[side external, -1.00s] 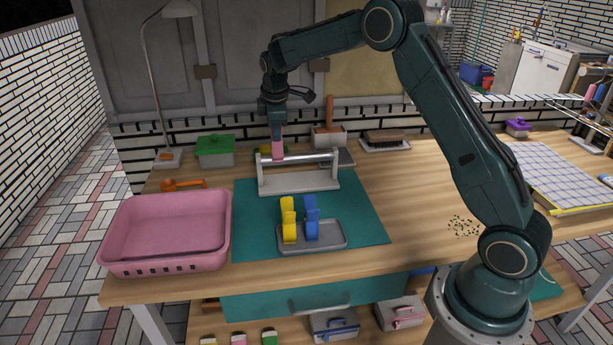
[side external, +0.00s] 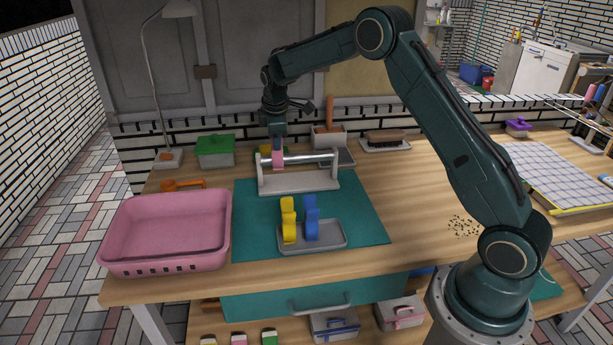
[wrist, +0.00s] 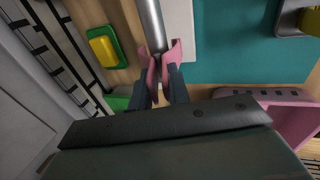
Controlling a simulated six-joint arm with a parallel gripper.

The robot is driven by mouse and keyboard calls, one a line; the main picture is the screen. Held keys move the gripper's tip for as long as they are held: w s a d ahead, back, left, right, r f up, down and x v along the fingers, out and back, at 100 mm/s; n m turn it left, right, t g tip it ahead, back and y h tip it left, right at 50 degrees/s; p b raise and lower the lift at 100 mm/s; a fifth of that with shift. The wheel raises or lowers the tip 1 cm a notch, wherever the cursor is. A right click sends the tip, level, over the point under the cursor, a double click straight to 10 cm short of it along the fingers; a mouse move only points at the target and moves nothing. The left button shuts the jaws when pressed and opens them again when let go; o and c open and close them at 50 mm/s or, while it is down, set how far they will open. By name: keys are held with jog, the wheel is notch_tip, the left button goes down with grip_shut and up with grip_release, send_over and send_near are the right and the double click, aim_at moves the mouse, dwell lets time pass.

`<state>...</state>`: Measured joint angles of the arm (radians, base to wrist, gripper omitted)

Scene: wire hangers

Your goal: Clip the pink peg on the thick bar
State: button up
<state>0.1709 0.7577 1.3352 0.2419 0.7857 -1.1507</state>
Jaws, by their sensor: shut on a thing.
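The pink peg (side external: 278,161) is at the left part of the thick metal bar (side external: 312,158), which runs between two uprights of a pale stand (side external: 300,182). In the wrist view the peg (wrist: 173,52) has its two pink sides spread, with the bar's (wrist: 152,22) near end between them. My gripper (side external: 278,146) points down above the bar, shut on the peg's upper part. Its dark fingers (wrist: 162,88) show in the wrist view on either side of the peg. Whether the peg's jaws reach fully around the bar is hard to tell.
A pink basin (side external: 125,262) is at the left. A green-lidded box (side external: 214,148) and a brush (side external: 384,137) stand behind.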

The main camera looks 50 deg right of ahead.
jog(key=shift+w+d+f, duration=0.15)
jog(key=shift+f, duration=0.4)
jog(key=shift+f, duration=0.1)
jog(key=o, duration=1.8)
